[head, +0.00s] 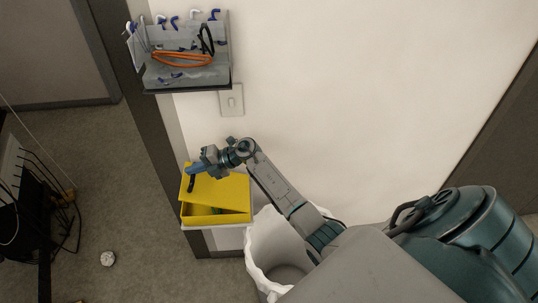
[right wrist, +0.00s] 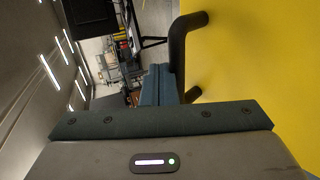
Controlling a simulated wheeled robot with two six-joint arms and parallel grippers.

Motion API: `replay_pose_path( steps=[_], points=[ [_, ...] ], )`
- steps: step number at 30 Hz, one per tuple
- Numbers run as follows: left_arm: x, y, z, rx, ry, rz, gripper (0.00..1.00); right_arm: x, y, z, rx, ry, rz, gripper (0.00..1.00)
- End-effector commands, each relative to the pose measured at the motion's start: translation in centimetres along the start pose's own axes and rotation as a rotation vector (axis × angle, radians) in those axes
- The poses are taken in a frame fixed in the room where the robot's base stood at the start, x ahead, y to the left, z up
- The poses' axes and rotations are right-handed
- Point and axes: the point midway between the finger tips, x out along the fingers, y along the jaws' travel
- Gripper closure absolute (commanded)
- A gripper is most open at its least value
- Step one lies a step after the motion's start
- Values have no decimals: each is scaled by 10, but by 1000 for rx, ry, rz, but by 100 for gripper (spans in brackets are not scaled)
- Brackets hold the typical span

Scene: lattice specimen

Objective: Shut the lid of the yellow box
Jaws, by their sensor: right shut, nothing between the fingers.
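The yellow box (head: 222,218) stands against the wall in the head view. Its yellow lid (head: 222,190) is partly lowered and tilted, with a dark gap along the front showing a bit of green inside. A black handle (right wrist: 177,45) sticks out from the yellow lid in the right wrist view; it also shows at the lid's left side in the head view (head: 191,184). My right gripper (head: 195,168) is shut and empty at the lid's upper left, close by the handle; its fingers show in the wrist view (right wrist: 160,84). I cannot tell whether they touch. My left gripper is out of view.
A white lined bin (head: 256,250) stands right of the box, below my right arm. A grey tool rack (head: 190,72) and a switch plate (head: 231,100) are on the wall above. Dark wire racks (head: 35,195) stand far left. The floor left of the box is mostly clear.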

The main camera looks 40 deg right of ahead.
Motion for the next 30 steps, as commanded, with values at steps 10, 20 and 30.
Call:
replay_pose_path(
  steps=[10, 20, 30],
  points=[
    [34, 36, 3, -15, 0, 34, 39, 41, -37, 3, 1, -1, 0, 100],
    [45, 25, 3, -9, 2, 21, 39, 56, -50, 2, 0, -1, 1, 100],
    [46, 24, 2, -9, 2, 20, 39, 57, -51, 2, -1, -2, 1, 100]
  ],
)
